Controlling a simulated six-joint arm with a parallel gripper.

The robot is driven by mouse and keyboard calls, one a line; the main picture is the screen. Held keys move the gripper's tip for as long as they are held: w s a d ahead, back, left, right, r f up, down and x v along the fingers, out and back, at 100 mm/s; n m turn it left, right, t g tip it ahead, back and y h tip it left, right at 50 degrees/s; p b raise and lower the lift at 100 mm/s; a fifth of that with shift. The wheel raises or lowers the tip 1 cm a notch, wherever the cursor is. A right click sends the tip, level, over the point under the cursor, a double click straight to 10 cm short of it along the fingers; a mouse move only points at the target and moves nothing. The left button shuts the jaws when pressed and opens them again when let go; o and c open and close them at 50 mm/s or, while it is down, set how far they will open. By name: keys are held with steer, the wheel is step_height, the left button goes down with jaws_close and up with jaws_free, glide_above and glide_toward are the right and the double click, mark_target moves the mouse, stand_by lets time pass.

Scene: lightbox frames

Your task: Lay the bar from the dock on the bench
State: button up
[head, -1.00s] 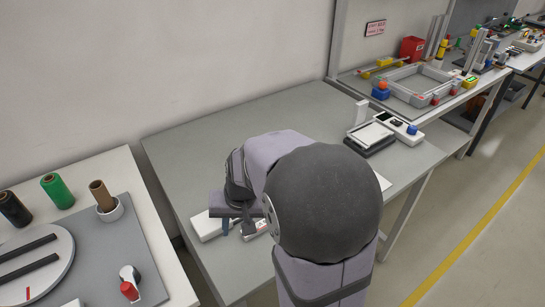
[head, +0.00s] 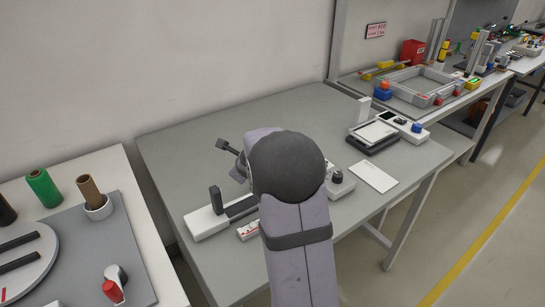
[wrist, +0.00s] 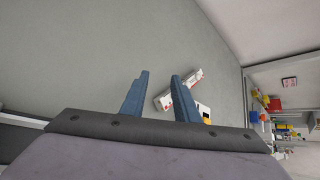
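A long white base (head: 205,224), seemingly the dock, lies on the grey bench (head: 225,130) in the head view. A dark upright block (head: 215,200) stands on it. A dark bar-like strip (head: 240,207) runs right from the block and passes behind my arm. I cannot tell whether this strip is the bar or part of the dock. In the wrist view, my gripper (wrist: 160,76) has its blue fingers apart with nothing held between them. A white piece with red marks (wrist: 180,90) lies on the bench beyond, partly behind the right finger.
A small white, red-marked box (head: 248,230) lies at the bench's front. A white part with a dark knob (head: 338,178), a white card (head: 373,176) and a dark-based device (head: 372,138) lie right. The bench's back left is clear. A left table (head: 130,210) holds spools.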

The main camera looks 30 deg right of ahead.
steer(key=d+m+h, duration=0.1)
steer(key=d+m, duration=0.1)
steer(key=m, duration=0.1)
steer(key=w+d+f+m+h+b, duration=0.1)
steer(key=d+m, duration=0.1)
steer(key=m, duration=0.1)
steer(key=d+m+h+b, duration=0.1)
steer(key=d+m, duration=0.1)
steer(key=m, duration=0.2)
steer(key=shift+w+d+f+h, duration=0.15)
steer(key=shift+f+h, duration=0.15)
steer(key=shift+d+m+h+b, duration=0.35)
steer(key=shift+d+m, duration=0.3)
steer(key=shift+m, duration=0.45)
steer(key=shift+a+f+m, duration=0.1)
steer(key=shift+f+m, duration=0.2)
steer(key=shift+p+x, duration=0.35)
steer(key=shift+x, duration=0.65)
steer(key=shift+d+p+x, duration=0.2)
steer(key=shift+p+x, duration=0.9)
steer(key=shift+x, duration=1.45)
jaws_close()
